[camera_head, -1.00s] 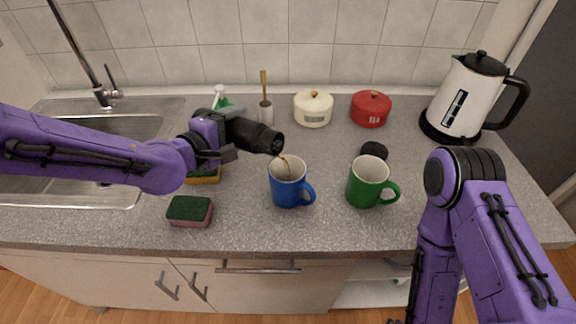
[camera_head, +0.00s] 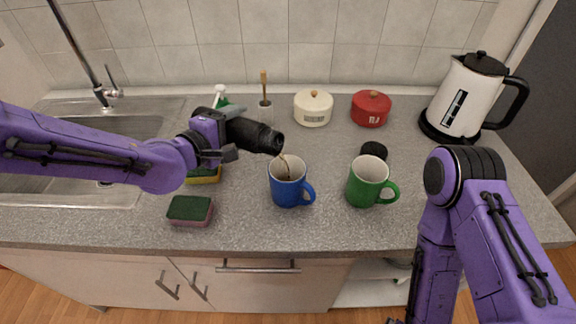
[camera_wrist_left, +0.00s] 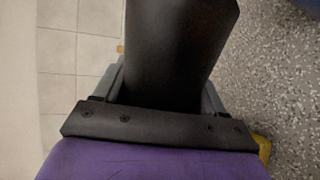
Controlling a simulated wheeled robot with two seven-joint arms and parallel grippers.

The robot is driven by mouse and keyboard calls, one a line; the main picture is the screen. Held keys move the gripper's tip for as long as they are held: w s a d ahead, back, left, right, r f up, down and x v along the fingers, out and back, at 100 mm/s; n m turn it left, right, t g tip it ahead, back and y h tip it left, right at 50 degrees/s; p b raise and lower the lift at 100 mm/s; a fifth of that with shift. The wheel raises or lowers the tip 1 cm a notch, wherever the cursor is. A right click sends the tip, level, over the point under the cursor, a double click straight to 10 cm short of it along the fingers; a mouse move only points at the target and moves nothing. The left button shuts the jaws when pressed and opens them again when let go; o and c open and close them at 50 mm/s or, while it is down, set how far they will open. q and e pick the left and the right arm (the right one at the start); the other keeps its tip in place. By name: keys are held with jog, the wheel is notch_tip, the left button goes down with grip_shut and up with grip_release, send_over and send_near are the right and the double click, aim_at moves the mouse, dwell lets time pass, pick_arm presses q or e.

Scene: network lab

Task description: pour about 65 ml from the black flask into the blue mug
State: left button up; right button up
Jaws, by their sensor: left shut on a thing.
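The black flask (camera_head: 255,135) is tilted with its mouth toward the right, above and just left of the blue mug (camera_head: 287,187). A thin brown stream runs from its mouth into the mug. The mug stands upright on the counter, its handle to the right; the level inside is hard to make out. My left gripper (camera_head: 228,146) is shut on the flask, whose dark body (camera_wrist_left: 178,50) also fills the middle of the left wrist view. My right arm is at the right of the head view, but its gripper is not visible.
A green mug (camera_head: 368,183) stands right of the blue mug, with a black lid-like piece (camera_head: 374,150) behind it. A sponge (camera_head: 190,210) lies front left. White (camera_head: 313,110) and red (camera_head: 371,109) pots and a kettle (camera_head: 468,100) stand behind. The sink (camera_head: 80,200) is at left.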

pick_arm(q)
jog(key=f+b, duration=0.1)
jog(key=f+n+b, duration=0.1)
jog(key=f+b, duration=0.1)
jog(key=f+n+b, duration=0.1)
jog(key=shift+w+a+f+h, duration=0.15)
jog(key=shift+a+f+h, duration=0.05)
jog(key=shift+a+h, duration=0.2)
notch_tip(320, 180, up, 4)
jog(key=n+p, duration=0.1)
jog(key=p, duration=0.4)
jog(key=shift+d+f+g, duration=0.1)
jog(key=shift+d+g, duration=0.05)
jog(key=shift+g, duration=0.15)
jog(key=shift+w+f, duration=0.2)
jog(key=shift+f, duration=0.4)
jog(key=shift+s+a+r, duration=0.1)
jog(key=shift+a, duration=0.1)
jog(key=shift+s+d+r+p, duration=0.15)
jog(key=shift+r+p, duration=0.2)
jog(key=shift+p, duration=0.1)
jog(key=shift+s+d+r+n, duration=0.1)
jog(key=shift+d+n, duration=0.1)
jog(key=shift+n, duration=0.1)
jog(key=shift+a+f, duration=0.1)
jog(key=shift+f, duration=0.15)
